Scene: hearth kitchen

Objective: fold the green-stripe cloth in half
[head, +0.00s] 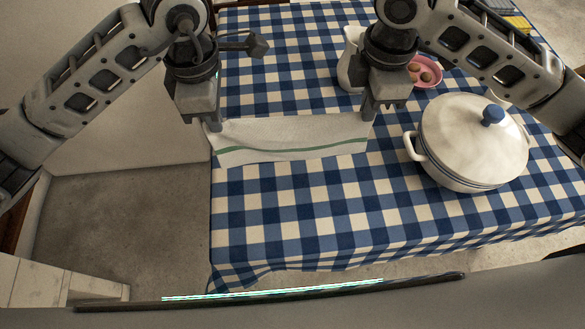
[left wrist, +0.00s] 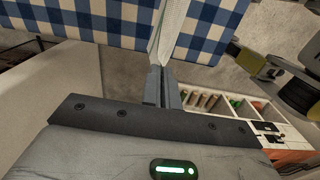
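The green-stripe cloth (head: 290,138) is off-white with a green line along its near side. It spans between my two grippers at the left part of the table, its far edge drawn fairly straight. My left gripper (head: 213,122) is at its far left corner; in the left wrist view the fingers (left wrist: 163,88) are closed on a narrow gathered strip of the cloth (left wrist: 167,35). My right gripper (head: 371,115) is at the far right corner and appears closed on it, though its fingertips are partly hidden. Whether the near edge touches the table is unclear.
A white lidded pot (head: 470,145) with a blue knob stands close right of the cloth. A white jug (head: 350,65) stands behind my right gripper, beside a pink bowl (head: 428,73) with brown items. The checked tablecloth (head: 300,215) is clear in front of the cloth.

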